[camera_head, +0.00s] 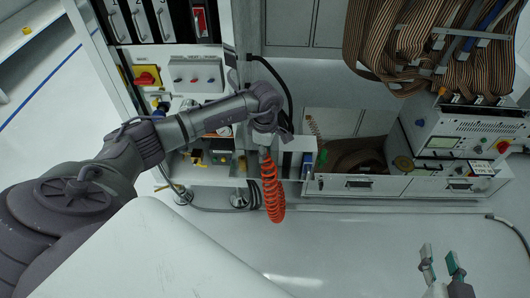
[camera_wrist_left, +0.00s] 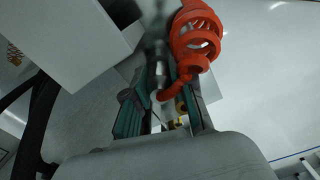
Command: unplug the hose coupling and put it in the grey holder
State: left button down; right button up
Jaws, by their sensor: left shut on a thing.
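My left gripper (camera_head: 283,133) is at the middle of the head view, beside the equipment front; its fingertips are hard to make out there. In the left wrist view its two green-padded fingers (camera_wrist_left: 166,98) are shut on the hose coupling (camera_wrist_left: 158,80), a slim metallic piece, blurred at its far end. The orange coiled hose (camera_head: 272,190) hangs below the left wrist; it also shows in the left wrist view (camera_wrist_left: 196,40). I cannot tell for sure which part is the grey holder. My right gripper (camera_head: 441,268) is open and empty at lower right, over the floor.
A pale box-shaped block (camera_head: 299,146) stands just right of the left gripper. A panel with a red rotary switch (camera_head: 146,78) is at upper left. Ribbon cables (camera_head: 395,45) hang at upper right above a white instrument unit (camera_head: 450,135). The floor in front is clear.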

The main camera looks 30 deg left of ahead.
pick_arm(q)
jog(key=shift+f, duration=0.1)
jog(key=c, duration=0.9)
grip_release()
notch_tip(320, 180, up, 12)
dwell(0.6)
